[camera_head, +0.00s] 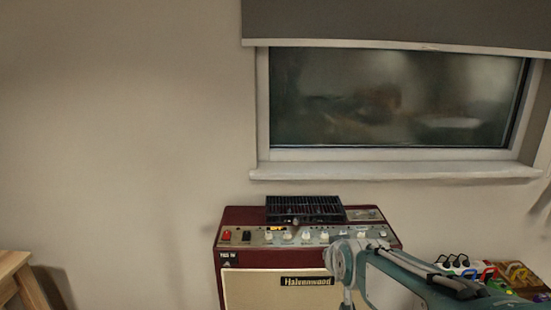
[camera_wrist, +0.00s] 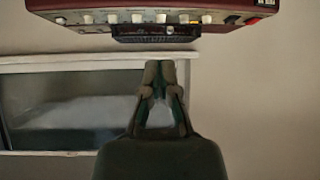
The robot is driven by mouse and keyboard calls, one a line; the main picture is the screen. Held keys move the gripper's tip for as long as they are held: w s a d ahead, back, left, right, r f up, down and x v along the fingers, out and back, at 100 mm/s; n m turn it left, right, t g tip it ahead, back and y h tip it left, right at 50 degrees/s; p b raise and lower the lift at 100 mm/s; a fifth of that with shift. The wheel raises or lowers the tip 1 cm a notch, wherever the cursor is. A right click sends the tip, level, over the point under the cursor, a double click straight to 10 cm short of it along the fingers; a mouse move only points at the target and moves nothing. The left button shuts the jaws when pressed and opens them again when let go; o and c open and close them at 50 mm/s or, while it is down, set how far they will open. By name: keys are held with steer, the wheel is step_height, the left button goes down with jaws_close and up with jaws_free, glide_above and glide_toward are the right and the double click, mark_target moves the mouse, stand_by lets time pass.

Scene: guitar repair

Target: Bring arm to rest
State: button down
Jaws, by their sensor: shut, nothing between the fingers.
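My gripper (camera_wrist: 161,68) shows in the wrist view with its fingers together and nothing between them. The wrist view is upside down, with the amplifier at its top. In the head view my arm reaches in from the lower right, in front of the amplifier's right part. The gripper's fingertips cannot be made out clearly there. The dark red Halvenwood amplifier (camera_head: 233,251) stands below the window, with knobs along its top panel. It also shows in the wrist view (camera_wrist: 230,8), apart from the fingers as far as I can tell.
A black slotted item (camera_head: 303,208) sits on top of the amplifier. A window (camera_head: 400,100) with a sill and a dark blind is behind it. A wooden piece (camera_head: 14,275) is at the lower left. Coloured plugs (camera_head: 464,266) lie at the lower right. The wall at left is bare.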

steer(key=s+d+f+g, duration=0.1)
steer(key=s+g, duration=0.1)
steer(key=s, duration=0.9)
steer(key=s+d+f+m+g+h, duration=0.1)
steer(key=s+d+g, duration=0.1)
steer(key=s, duration=1)
steer(key=shift+s+d+g, duration=0.25)
steer(key=shift+s+g, duration=0.05)
steer(key=shift+g, duration=0.1)
